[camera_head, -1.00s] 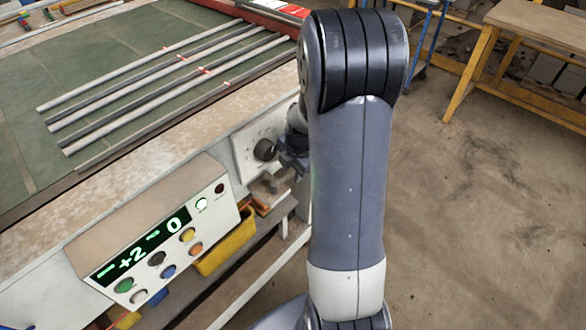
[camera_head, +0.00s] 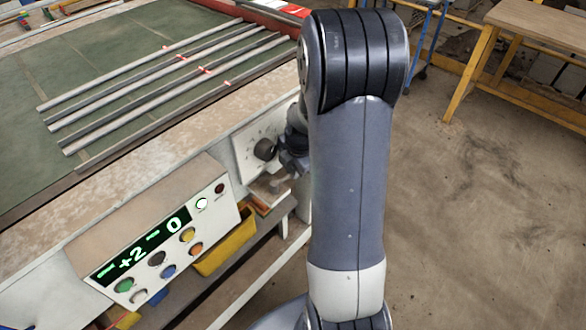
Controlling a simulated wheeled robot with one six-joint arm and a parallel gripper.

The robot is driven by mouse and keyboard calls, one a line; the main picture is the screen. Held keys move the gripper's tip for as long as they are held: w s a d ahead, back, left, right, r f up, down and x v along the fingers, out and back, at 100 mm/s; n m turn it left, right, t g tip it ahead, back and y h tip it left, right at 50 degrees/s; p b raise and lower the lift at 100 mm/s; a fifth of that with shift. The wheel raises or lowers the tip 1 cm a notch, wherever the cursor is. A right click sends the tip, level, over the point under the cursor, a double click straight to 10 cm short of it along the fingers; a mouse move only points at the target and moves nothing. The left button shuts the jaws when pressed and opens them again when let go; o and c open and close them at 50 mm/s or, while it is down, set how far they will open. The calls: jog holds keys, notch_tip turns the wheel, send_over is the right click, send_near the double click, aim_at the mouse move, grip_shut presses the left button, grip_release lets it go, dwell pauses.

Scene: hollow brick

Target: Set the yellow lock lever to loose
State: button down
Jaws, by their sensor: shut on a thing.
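My gripper (camera_head: 287,162) is small and partly hidden behind my own arm. It is at the front panel (camera_head: 246,162) of the workbench, close to the right of a round black knob (camera_head: 264,149). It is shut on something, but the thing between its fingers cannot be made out. I cannot see a yellow lever clearly; the spot to the right of the knob is covered by my gripper and arm. Whether the lever stands at loose cannot be read.
A control box (camera_head: 150,245) with a lit green display reading about "+2" and "0" and several coloured buttons is at lower left. A yellow bin (camera_head: 226,243) hangs under the bench. Several metal bars (camera_head: 150,88) lie on the green bench top. Open floor (camera_head: 480,220) is at right.

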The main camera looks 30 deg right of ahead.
jog(key=shift+s+m, duration=0.15)
jog(key=shift+m, duration=0.15)
jog(key=s+a+m+g+h+b, duration=0.1)
jog(key=s+a+m+b, duration=0.3)
jog(key=m, duration=1.1)
jog(key=shift+s+a+h, duration=0.3)
jog(key=shift+s+h, duration=0.4)
jog(key=shift+s, duration=0.3)
jog(key=shift+m, duration=0.3)
jog(key=c, duration=1.5)
grip_release()
jog(key=shift+r, duration=0.1)
